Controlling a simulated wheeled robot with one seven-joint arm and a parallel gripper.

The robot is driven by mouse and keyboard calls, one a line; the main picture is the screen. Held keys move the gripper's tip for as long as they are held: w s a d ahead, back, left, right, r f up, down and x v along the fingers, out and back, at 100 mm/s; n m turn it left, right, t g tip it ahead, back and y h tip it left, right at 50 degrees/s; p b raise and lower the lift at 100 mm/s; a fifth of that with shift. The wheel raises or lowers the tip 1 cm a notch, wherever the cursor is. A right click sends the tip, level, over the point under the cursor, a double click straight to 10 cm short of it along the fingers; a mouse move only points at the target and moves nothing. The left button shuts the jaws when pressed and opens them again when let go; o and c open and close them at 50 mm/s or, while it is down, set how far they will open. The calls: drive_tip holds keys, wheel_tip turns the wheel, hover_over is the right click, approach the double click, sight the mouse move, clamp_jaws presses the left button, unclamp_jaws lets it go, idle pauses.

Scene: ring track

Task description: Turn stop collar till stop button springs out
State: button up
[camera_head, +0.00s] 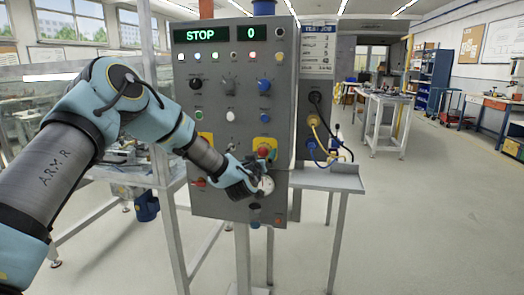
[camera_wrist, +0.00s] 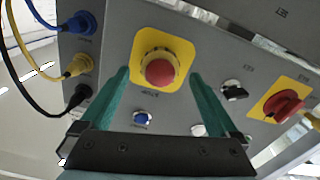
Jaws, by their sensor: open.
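The stop button (camera_head: 264,152) is a red mushroom head on a yellow plate, low on the grey control panel. In the head view my gripper (camera_head: 257,172) is in front of the panel, just below the button. Whether the fingertips reach collar depth is unclear.
The panel's displays (camera_head: 201,35) read STOP and 0. A red switch on a second yellow plate (camera_wrist: 285,104) lies to the right in the wrist view. Blue, yellow and black plugged cables (camera_wrist: 72,65) are at the left there. Open floor (camera_head: 400,220) lies right of the panel.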

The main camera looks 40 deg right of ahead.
drive_tip(key=shift+x, duration=1.05)
drive_tip(key=c, duration=1.4)
